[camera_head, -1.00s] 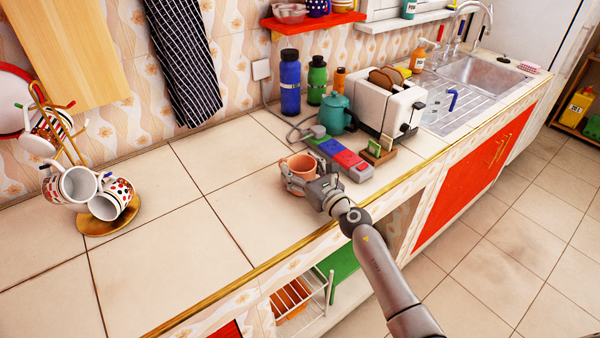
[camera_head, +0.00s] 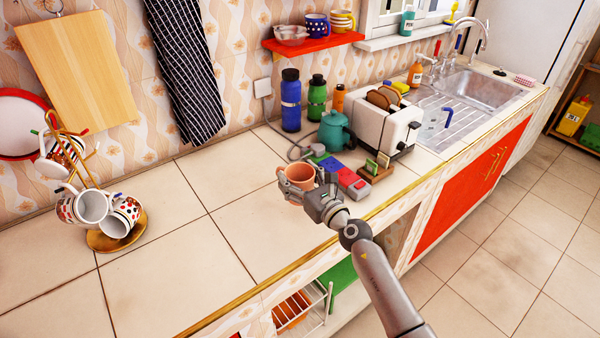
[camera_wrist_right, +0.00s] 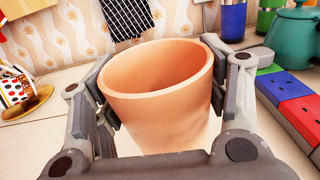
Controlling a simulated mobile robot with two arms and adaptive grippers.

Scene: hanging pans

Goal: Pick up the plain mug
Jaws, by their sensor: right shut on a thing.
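The plain mug (camera_head: 299,175) is a terracotta-orange cup near the counter's front edge in the head view. My right gripper (camera_head: 297,188) has its fingers on both sides of it and is shut on it. In the right wrist view the mug (camera_wrist_right: 160,95) stands upright between the two fingers of the gripper (camera_wrist_right: 165,100), its open rim towards the camera. I cannot tell for sure whether its base is clear of the counter. My left gripper is not in view.
A power strip (camera_head: 340,172) with coloured blocks lies just right of the mug. A toaster (camera_head: 375,125), a teal kettle (camera_head: 335,132) and bottles (camera_head: 291,100) stand behind. A mug tree (camera_head: 117,240) with patterned mugs is at left. The counter (camera_head: 200,255) between is clear.

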